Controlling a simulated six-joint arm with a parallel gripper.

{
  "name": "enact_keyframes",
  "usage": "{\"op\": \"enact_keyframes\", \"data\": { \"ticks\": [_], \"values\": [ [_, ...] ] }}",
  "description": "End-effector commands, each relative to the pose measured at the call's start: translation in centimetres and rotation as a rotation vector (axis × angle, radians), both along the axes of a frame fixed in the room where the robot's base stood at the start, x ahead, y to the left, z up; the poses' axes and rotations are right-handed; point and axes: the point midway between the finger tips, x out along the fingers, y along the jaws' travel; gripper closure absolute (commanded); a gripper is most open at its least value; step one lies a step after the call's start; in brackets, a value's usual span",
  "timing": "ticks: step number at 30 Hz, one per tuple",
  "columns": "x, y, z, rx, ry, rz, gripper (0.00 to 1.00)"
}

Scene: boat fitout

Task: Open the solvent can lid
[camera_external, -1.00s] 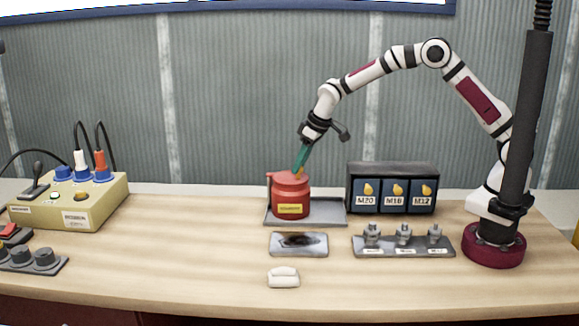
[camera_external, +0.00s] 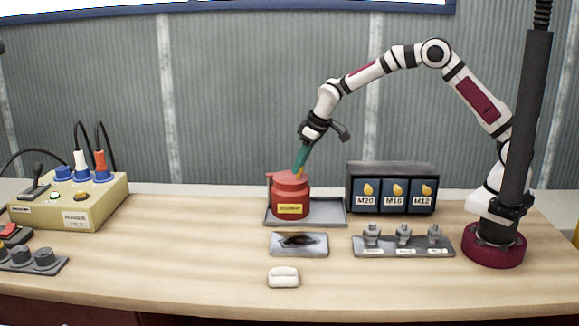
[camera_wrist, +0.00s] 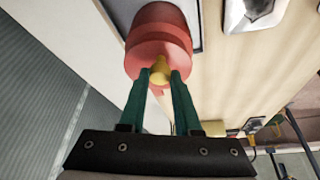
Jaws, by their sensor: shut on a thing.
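The red solvent can (camera_external: 290,200) with a yellow label stands upright on a grey tray (camera_external: 328,217). Its lid (camera_wrist: 152,54) is on top, with a yellow knob (camera_wrist: 159,70) that shows between my fingertips. My gripper (camera_external: 301,170), with green fingers, comes down from above onto the top of the can. In the wrist view my gripper (camera_wrist: 161,78) is shut on the yellow knob. The lid looks seated on the can; a small gap cannot be made out.
A stained metal plate (camera_external: 298,244) and a white block (camera_external: 283,277) lie in front of the can. To the right are a rack with labelled bins (camera_external: 392,188) and a holder with metal fittings (camera_external: 403,245). A yellow connector box (camera_external: 75,205) stands at the left. Bare bench lies between the box and tray.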

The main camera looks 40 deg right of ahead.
Motion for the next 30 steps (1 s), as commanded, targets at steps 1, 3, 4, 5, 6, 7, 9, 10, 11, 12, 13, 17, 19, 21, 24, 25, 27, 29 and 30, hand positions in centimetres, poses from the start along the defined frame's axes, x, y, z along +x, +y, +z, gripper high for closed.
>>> {"op": "enact_keyframes", "data": {
  "ticks": [1, 3, 4, 5, 6, 7, 9, 10, 11, 12, 13, 17, 19, 21, 24, 25, 27, 29, 30],
  "values": [
    [0.0, 0.0, 0.0, 0.000, 0.001, -0.001, 1.00],
    [0.0, 0.0, 0.0, 0.000, 0.001, -0.001, 1.00],
    [0.0, 0.0, 0.0, 0.000, 0.001, -0.001, 1.00],
    [0.0, 0.0, 0.0, 0.000, 0.001, -0.001, 1.00],
    [0.0, 0.0, 0.0, 0.000, 0.001, -0.001, 1.00],
    [0.0, 0.0, 0.0, 0.000, 0.001, -0.001, 1.00],
    [0.0, 0.0, 0.0, 0.000, 0.001, -0.001, 1.00],
    [0.0, 0.0, 0.0, 0.000, 0.001, -0.001, 1.00],
    [0.0, 0.0, 0.0, 0.000, 0.001, -0.002, 1.00],
    [-0.1, 0.0, 0.0, 0.000, 0.001, -0.003, 1.00],
    [-0.1, 0.0, 0.0, 0.000, 0.001, -0.005, 1.00],
    [-0.2, 0.3, 0.0, 0.000, 0.002, -0.032, 1.00],
    [-0.3, 0.6, 0.0, 0.000, 0.002, -0.059, 1.00],
    [-0.4, 1.0, 0.0, 0.000, 0.002, -0.098, 1.00],
    [-0.7, 1.7, 0.0, -0.001, 0.002, -0.170, 1.00],
    [-0.7, 2.0, 0.0, 0.000, 0.002, -0.194, 1.00],
    [-0.8, 2.5, 0.0, -0.002, 0.001, -0.255, 1.00],
    [-0.9, 3.1, 0.0, -0.001, 0.001, -0.311, 1.00],
    [-0.9, 3.5, 0.0, -0.002, 0.000, -0.348, 1.00]
  ]
}}
